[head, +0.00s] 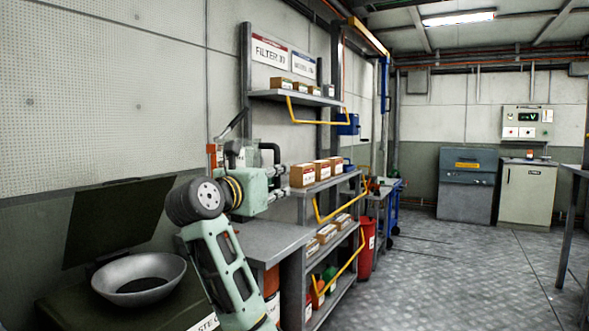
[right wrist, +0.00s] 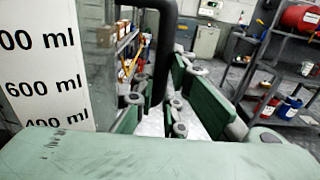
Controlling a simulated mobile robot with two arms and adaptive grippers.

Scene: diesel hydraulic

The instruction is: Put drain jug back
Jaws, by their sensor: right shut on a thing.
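The drain jug (right wrist: 42,75) fills the left edge of the right wrist view, close up and upright-looking, with a white scale marked in ml. A black handle (right wrist: 165,45) shows beside it. My right gripper (right wrist: 185,95) has green fingers with grey pads and is shut on the jug; the exact contact is partly hidden. In the head view my right gripper (head: 280,183) is raised above the grey bench at centre left, with a dark handle loop just above it. Most of the jug is hard to make out there. My left gripper is not in view.
A grey bowl-shaped funnel (head: 139,279) with a dark open lid (head: 118,222) behind it is at lower left. A grey bench (head: 262,238) adjoins shelves with cardboard boxes (head: 303,176) and yellow rails. A red bin (head: 366,248) stands beyond.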

